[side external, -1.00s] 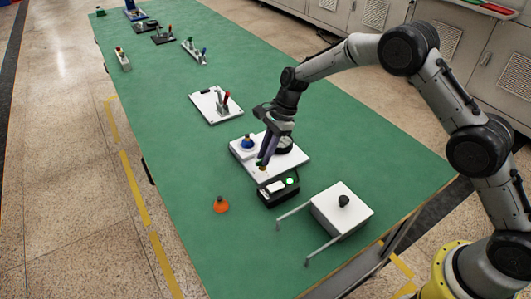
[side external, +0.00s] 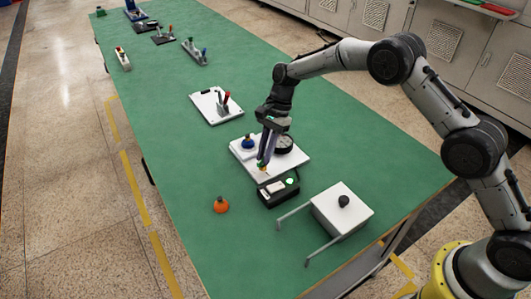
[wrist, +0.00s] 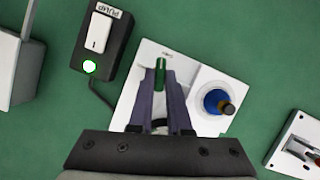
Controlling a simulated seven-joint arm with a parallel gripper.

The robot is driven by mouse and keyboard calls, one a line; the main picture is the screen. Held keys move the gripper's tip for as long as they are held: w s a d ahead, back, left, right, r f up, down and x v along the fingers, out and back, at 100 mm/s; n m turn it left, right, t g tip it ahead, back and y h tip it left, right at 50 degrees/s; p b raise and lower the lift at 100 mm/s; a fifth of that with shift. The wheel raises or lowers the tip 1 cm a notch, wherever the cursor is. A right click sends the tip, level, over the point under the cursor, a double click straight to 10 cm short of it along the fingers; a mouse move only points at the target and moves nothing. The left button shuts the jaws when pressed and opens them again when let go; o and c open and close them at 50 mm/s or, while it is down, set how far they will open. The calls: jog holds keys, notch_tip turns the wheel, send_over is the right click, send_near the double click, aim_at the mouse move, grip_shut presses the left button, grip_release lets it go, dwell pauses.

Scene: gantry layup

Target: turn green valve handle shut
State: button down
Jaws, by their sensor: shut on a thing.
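The green valve handle (wrist: 160,74) shows as a narrow bar between my fingertips in the wrist view, over a white panel (wrist: 150,52). My gripper (wrist: 161,80) is shut on the handle. In the side view, my gripper (side external: 263,163) points down at the front part of the white panel (side external: 291,163), and the fingers hide most of the handle. A bit of yellow shows at the fingertips. The handle's exact angle against the panel is hard to tell.
A black pump switch box (side external: 278,192) with a lit green lamp stands close in front.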

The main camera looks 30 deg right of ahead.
jog(key=n, duration=0.2)
jog(key=n+g, duration=0.1)
jog(key=shift+w+a+n+h, duration=0.1)
jog(key=shift+w+n+h, duration=0.1)
jog(key=shift+n+h, duration=0.15)
jog(key=n+g+h, duration=0.1)
jog(key=n, duration=0.2)
jog(key=shift+a+n, duration=0.1)
jog(key=shift+n, duration=0.25)
jog(key=n, duration=0.1)
jog(key=n+g+h, duration=0.1)
jog(key=n, duration=0.1)
jog(key=shift+w+a+n, duration=0.15)
jog(key=shift+n, duration=0.15)
jog(key=shift+a+n+h, duration=0.1)
jog(key=shift+n+h, duration=0.65)
jog(key=shift+n, duration=0.85)
jog(key=c, duration=0.9)
grip_release()
jog(key=shift+o, duration=0.2)
